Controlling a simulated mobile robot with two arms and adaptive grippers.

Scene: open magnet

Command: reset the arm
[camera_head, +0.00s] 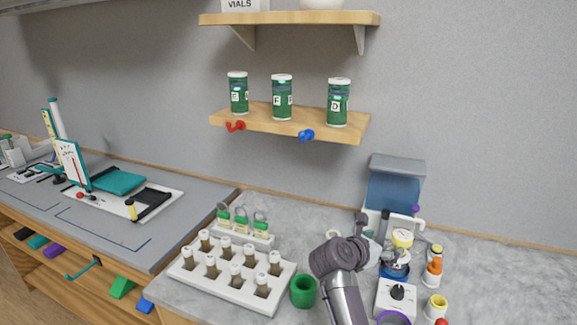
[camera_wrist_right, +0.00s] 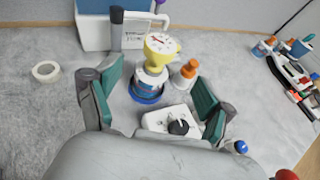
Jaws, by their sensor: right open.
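My right gripper (camera_head: 378,242) is over the grey bench in the head view, its arm coming up from the bottom edge. In the wrist view its two green-padded fingers (camera_wrist_right: 155,97) are wide apart with nothing held between them. Beyond and between the fingers stands a yellow-topped vessel (camera_wrist_right: 162,46) on a blue round base (camera_wrist_right: 147,88). A white device with a black knob (camera_wrist_right: 168,122) is nearer. My left gripper is not in view.
A white rack of brown vials (camera_head: 232,282) and a green cup (camera_head: 303,291) stand left of my arm. Orange- and yellow-capped bottles (camera_head: 433,270) are close on the right. A blue-fronted box (camera_head: 394,190) stands behind. A wooden shelf (camera_head: 290,122) holds green jars above.

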